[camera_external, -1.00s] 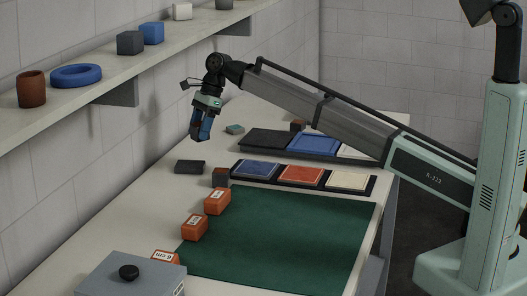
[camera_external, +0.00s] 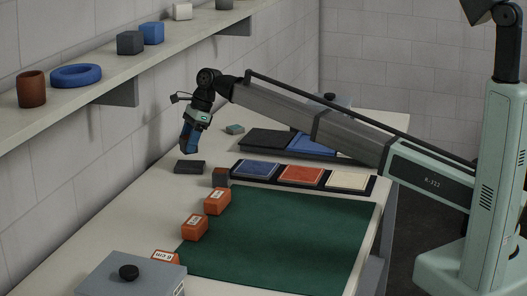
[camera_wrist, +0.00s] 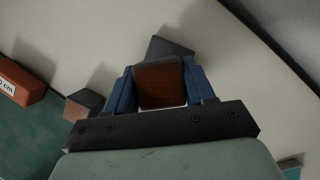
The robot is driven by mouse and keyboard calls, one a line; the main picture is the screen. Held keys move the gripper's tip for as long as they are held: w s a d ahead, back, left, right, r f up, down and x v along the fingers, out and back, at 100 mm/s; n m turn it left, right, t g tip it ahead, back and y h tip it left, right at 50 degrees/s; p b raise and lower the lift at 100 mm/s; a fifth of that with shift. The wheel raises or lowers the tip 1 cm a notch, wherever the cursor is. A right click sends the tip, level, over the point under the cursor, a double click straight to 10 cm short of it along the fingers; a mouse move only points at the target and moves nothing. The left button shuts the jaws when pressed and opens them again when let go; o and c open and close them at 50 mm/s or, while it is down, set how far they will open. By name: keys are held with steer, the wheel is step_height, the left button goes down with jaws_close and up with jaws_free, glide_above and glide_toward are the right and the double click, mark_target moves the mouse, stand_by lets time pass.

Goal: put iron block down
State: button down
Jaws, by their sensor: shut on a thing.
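My gripper (camera_external: 188,146) hangs over the back left of the table, tilted. It is shut on a block with a dark upper rim and a rust-brown face, taken to be the iron block (camera_wrist: 160,85); it sits between the blue fingers in the wrist view. In the external view the fingers mostly hide it. A flat dark slab (camera_external: 190,167) lies on the table just below the fingertips; a dark shape (camera_wrist: 168,47) shows just beyond the held block in the wrist view. The held block appears above the table; the exact gap is unclear.
A small dark-and-brown block (camera_external: 220,177) stands right of the slab. Several orange blocks (camera_external: 217,201) line the green mat (camera_external: 285,235). A tray with blue, red and cream pads (camera_external: 301,176) lies to the right. The wall shelf (camera_external: 120,68) is at left.

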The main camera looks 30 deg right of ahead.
steer(key=shift+f, duration=1.85)
steer(key=shift+f, duration=0.15)
steer(key=shift+c, duration=2)
jaws_free()
steer(key=v, duration=1.2)
steer(key=shift+d, duration=0.1)
